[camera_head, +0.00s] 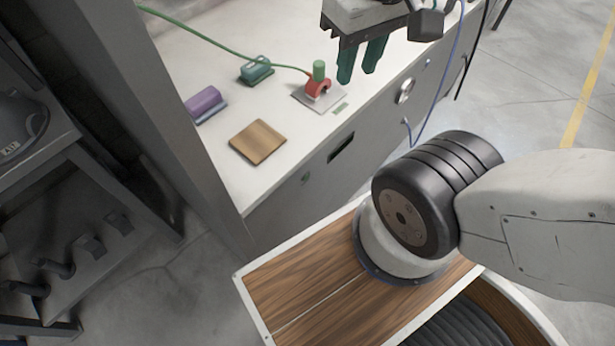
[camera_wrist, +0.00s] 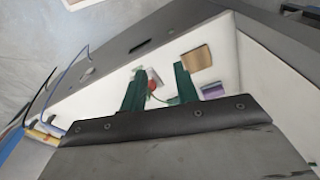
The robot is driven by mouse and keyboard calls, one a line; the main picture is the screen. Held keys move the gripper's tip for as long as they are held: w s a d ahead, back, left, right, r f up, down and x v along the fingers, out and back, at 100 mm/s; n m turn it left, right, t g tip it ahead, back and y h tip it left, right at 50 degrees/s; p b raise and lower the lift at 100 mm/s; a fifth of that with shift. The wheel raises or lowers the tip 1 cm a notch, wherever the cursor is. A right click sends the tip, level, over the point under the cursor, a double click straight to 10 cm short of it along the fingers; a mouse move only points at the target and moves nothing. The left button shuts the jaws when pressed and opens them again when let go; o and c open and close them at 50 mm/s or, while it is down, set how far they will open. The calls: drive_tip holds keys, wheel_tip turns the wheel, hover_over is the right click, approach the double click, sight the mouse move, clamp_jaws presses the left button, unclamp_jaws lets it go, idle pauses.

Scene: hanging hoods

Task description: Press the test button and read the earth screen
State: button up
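My gripper (camera_head: 360,72) has two green fingers and hangs over the right part of the white bench top, above and right of a red clamp-like piece (camera_head: 318,88) with a green cylinder on top. In the wrist view its fingers (camera_wrist: 160,82) stand apart, with the red piece (camera_wrist: 151,87) seen between them and nothing held. The red piece sits on a thin grey plate (camera_head: 303,100), with a green cable leading to it. A small green patch (camera_head: 340,108) lies beside the plate. I cannot tell which part is the test button, and no readable screen shows.
A teal block (camera_head: 257,70), a purple block (camera_head: 205,104) and a wooden square (camera_head: 257,142) lie on the bench. A grey post (camera_head: 190,100) stands left; a blue cable (camera_head: 433,105) hangs right.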

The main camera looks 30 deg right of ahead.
clamp_jaws()
idle(1.4)
